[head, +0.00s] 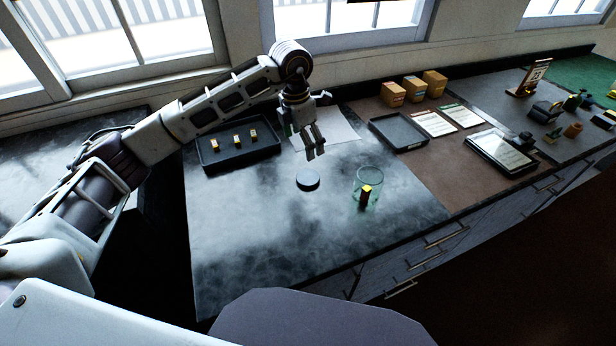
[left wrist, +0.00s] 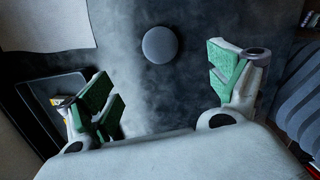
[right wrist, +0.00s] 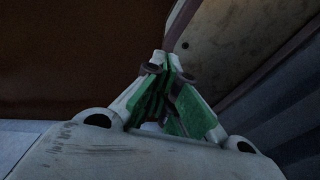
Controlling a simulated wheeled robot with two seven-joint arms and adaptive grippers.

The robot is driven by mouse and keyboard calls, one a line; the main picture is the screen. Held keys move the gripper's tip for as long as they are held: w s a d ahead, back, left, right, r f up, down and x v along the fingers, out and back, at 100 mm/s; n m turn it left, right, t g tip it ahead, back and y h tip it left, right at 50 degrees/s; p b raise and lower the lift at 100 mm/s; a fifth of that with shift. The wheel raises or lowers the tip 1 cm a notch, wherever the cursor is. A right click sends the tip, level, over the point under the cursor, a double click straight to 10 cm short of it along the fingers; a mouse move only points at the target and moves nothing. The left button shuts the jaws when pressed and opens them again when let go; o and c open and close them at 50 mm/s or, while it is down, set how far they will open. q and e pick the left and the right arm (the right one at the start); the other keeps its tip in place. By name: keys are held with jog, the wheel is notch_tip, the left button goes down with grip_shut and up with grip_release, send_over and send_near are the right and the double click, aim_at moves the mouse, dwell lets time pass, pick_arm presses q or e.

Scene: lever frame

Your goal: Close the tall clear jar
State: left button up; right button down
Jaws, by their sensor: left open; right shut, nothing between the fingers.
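The clear jar (head: 369,184) stands upright on the dark stone counter, open at the top, with a small orange and dark object (head: 366,194) inside it. A round dark lid (head: 308,180) lies flat on the counter to the left of the jar; it also shows in the left wrist view (left wrist: 160,45). My left gripper (head: 313,152) is open and empty, pointing down above the counter just behind the lid. In the left wrist view its green-padded fingers (left wrist: 165,85) are wide apart. My right gripper (right wrist: 168,100) is shut and empty, seen only in the right wrist view, away from the jar and lid.
A paper sheet (head: 340,130) lies behind my left gripper. Counter in front is clear.

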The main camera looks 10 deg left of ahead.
pick_arm(q)
send_over(307, 178)
notch_tip(307, 178, down, 7)
jog(key=shift+a+f+p, duration=0.1)
jog(key=shift+p, duration=0.3)
jog(key=shift+f, duration=0.7)
pick_arm(e)
jog(key=shift+a+r, duration=0.5)
jog(key=shift+a, duration=0.4)
pick_arm(q)
jog(key=shift+f, duration=0.15)
pick_arm(e)
jog(key=shift+d, duration=0.1)
